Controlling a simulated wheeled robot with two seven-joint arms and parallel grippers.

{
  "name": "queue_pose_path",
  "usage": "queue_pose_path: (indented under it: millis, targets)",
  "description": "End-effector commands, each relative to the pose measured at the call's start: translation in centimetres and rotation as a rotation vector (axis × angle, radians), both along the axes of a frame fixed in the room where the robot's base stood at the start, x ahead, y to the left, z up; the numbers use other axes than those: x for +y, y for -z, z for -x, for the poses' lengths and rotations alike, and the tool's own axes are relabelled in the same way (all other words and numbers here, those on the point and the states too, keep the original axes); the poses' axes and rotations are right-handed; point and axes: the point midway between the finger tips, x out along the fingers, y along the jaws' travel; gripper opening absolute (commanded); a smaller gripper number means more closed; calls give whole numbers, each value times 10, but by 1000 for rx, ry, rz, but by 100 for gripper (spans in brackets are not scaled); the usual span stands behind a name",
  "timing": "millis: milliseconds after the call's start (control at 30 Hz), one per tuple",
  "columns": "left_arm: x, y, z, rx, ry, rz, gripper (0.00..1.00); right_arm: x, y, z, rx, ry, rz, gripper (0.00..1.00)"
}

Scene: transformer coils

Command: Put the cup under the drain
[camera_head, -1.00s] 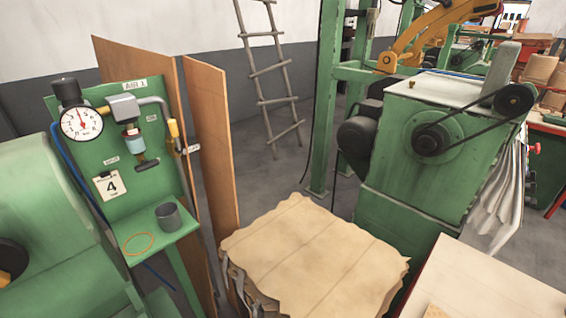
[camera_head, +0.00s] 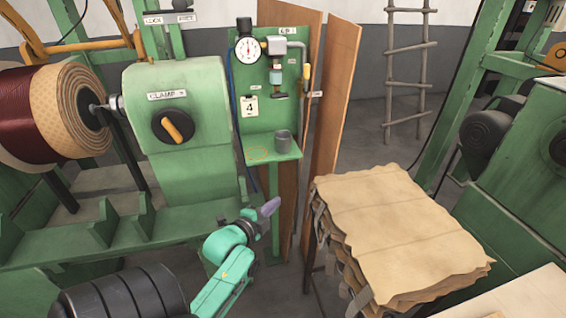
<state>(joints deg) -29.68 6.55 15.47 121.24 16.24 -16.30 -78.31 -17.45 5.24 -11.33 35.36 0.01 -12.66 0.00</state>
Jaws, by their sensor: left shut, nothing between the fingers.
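The grey cup (camera_head: 283,142) stands upright on the right side of the small green shelf (camera_head: 271,158) of the air panel. My left gripper (camera_head: 270,207) is below and in front of the shelf, apart from the cup. Its purple fingers are shut and empty. My right gripper is not in view.
A green machine with a clamp knob (camera_head: 173,127) stands left of the panel, beside a large coil (camera_head: 60,115). Brown boards (camera_head: 334,95) stand behind and right of the panel. A stack of tan sheets (camera_head: 400,225) lies at the right.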

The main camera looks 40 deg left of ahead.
Motion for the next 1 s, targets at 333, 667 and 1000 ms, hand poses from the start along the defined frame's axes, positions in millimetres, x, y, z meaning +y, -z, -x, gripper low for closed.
queue_pose_path:
  millis: [333, 667, 1000]
  targets:
    - [20, -89, -8, -181, -3, -295, 0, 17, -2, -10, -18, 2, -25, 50]
    - [32, -90, -77, -179, -2, -290, 0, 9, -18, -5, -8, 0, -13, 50]
    - [66, -87, -115, -175, -1, -293, 0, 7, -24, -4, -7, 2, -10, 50]
